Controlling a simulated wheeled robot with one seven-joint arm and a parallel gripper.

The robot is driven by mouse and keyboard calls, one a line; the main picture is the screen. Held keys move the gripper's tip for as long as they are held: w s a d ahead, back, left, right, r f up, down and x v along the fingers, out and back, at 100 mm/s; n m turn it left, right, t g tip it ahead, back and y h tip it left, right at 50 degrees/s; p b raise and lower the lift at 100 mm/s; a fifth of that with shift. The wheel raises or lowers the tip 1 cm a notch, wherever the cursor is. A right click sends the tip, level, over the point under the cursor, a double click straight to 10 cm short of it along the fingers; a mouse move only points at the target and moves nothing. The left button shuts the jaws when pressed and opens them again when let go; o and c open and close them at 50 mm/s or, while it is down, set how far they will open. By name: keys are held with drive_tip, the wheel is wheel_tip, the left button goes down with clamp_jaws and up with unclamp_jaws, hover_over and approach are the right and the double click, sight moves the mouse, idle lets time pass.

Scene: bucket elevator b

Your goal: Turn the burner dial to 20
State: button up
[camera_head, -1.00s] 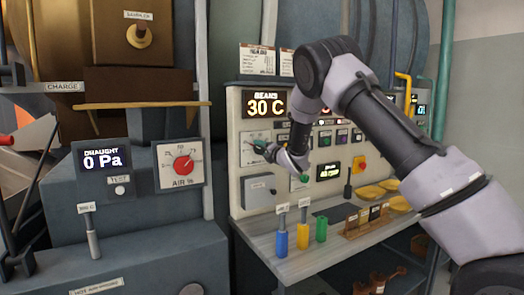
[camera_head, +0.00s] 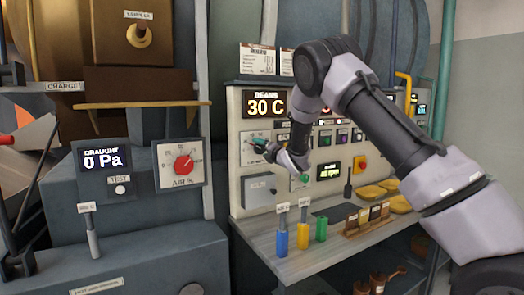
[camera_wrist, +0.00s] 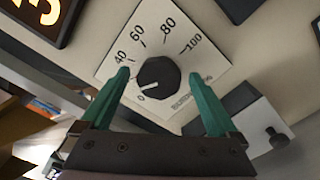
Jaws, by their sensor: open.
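The burner dial (camera_wrist: 158,76) is a black round knob on a white plate (camera_wrist: 182,28) marked 0, 40, 60, 80 and 100. Its white pointer line points to the lower left, between the 0 and the 40; the 20 mark is not visible, with my left finger over that area. My gripper (camera_wrist: 159,73) is open, with one green finger on each side of the knob and a visible gap to each.
The beans display (camera_head: 265,104) reads 30 C above the dial. A grey box (camera_head: 259,191) is below it and a green button (camera_head: 303,179) is to the right. Coloured handles (camera_head: 303,234) stand on the shelf. The air dial (camera_head: 183,163) is on a separate cabinet at left.

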drive_tip(key=v, duration=1)
drive_tip(key=shift+s+d, duration=0.2)
drive_tip(key=shift+s, duration=0.05)
drive_tip(key=d+r+m+h, duration=0.5)
drive_tip(key=d+r+m, duration=0.3)
drive_tip(key=d+m, duration=0.4)
drive_tip(key=s+d+r+m+g+h, duration=0.2)
drive_tip(key=s+d+r+m+h, duration=0.15)
drive_tip(key=s+d+m, duration=0.55)
drive_tip(key=s+d+m+g, duration=0.3)
drive_tip(key=s+m, duration=0.4)
drive_tip(key=s, duration=0.8)
drive_tip(key=s+d+m+g, duration=0.3)
drive_tip(key=s+m, duration=0.5)
drive_tip(key=s, duration=0.7)
drive_tip(key=shift+s+r, duration=0.35)
drive_tip(key=shift+s, duration=0.05)
